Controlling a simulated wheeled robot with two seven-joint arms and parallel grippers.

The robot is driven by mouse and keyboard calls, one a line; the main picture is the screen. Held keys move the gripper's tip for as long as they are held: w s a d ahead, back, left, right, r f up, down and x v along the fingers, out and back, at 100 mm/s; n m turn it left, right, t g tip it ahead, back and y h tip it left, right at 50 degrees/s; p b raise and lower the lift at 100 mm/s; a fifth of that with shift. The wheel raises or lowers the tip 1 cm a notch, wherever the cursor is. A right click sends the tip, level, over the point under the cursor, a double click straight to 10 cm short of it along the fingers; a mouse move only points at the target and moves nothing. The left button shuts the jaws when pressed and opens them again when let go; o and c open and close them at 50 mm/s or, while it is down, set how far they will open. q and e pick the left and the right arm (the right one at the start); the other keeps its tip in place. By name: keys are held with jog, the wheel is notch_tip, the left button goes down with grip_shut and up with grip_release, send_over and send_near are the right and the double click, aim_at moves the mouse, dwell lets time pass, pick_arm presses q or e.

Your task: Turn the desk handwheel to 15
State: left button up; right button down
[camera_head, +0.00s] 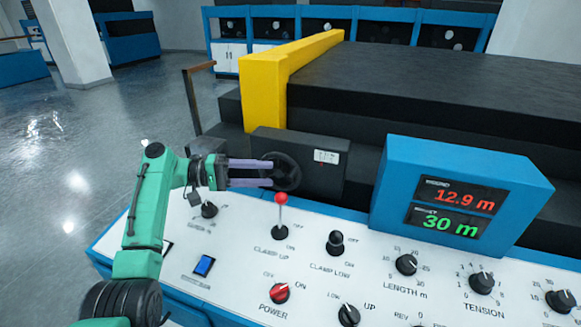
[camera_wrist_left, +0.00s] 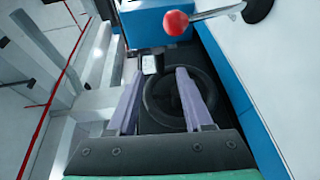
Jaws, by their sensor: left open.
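The handwheel (camera_head: 289,172) is a dark round wheel on the side of a dark box (camera_head: 325,181) at the back of the desk. A small white label (camera_head: 326,157) is on that box; its marks are too small to read. My left gripper (camera_head: 271,174) has its two purple fingers apart, with their tips at the wheel. In the left wrist view, the wheel (camera_wrist_left: 150,98) lies ahead of and between the open fingers (camera_wrist_left: 161,73). I cannot tell whether the fingers touch the rim. My right gripper is out of view.
A red-knobbed lever (camera_head: 281,199) stands on the white panel just in front of the wheel. A blue display box (camera_head: 390,170) reads 12.9 m in red and 30 m in green. A yellow bar (camera_head: 262,95) rises behind. Several black knobs cover the panel.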

aim_at(292, 171)
pick_arm(q)
jog(key=d+p, duration=0.1)
jog(key=d, duration=0.6)
jog(key=shift+w+d, duration=0.15)
jog(key=shift+d, duration=0.05)
jog(key=shift+w+f, duration=0.1)
jog(key=shift+f, duration=0.1)
grip_shut()
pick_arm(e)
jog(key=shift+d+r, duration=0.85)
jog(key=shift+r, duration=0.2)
pick_arm(q)
jog(key=shift+d+y+p, duration=0.1)
jog(key=shift+y+p, duration=0.2)
jog(key=shift+p, duration=0.1)
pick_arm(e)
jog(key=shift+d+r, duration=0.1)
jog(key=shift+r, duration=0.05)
